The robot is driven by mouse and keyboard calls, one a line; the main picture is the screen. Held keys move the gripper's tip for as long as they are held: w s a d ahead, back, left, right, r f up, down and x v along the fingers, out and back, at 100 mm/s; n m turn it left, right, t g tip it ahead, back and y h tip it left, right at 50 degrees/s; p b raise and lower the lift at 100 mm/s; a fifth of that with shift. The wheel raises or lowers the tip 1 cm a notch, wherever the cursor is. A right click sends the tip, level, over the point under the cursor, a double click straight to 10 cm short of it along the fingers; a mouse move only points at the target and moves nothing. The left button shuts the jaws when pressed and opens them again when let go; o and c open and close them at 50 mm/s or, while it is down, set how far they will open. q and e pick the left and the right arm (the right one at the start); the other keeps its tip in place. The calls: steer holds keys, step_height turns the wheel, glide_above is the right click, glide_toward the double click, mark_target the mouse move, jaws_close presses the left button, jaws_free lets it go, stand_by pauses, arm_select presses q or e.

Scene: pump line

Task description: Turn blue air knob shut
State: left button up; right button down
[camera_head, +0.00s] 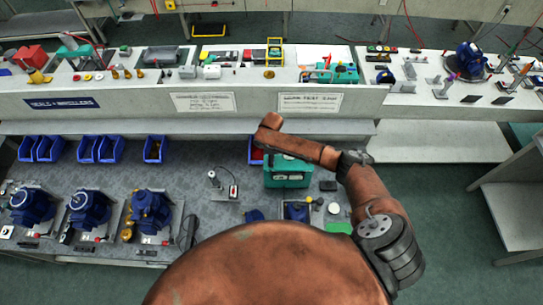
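I cannot make out the blue air knob for certain. A small dark blue round thing (254,214) lies on the grey bench mat below the teal case (287,176), too small to identify. Blue pumps (150,208) stand on plates at the left of the bench, and another blue pump (469,60) stands on the upper shelf at the right. A copper-coloured arm of mine rises at the right and bends left over the teal case, hiding part of it. Neither gripper shows in this view.
Blue bins (110,149) stand along the back of the lower bench. A small stand with a white base (224,188) is left of the teal case. The upper shelf (200,107) carries many tools and parts. Bare mat lies between the bins and pumps.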

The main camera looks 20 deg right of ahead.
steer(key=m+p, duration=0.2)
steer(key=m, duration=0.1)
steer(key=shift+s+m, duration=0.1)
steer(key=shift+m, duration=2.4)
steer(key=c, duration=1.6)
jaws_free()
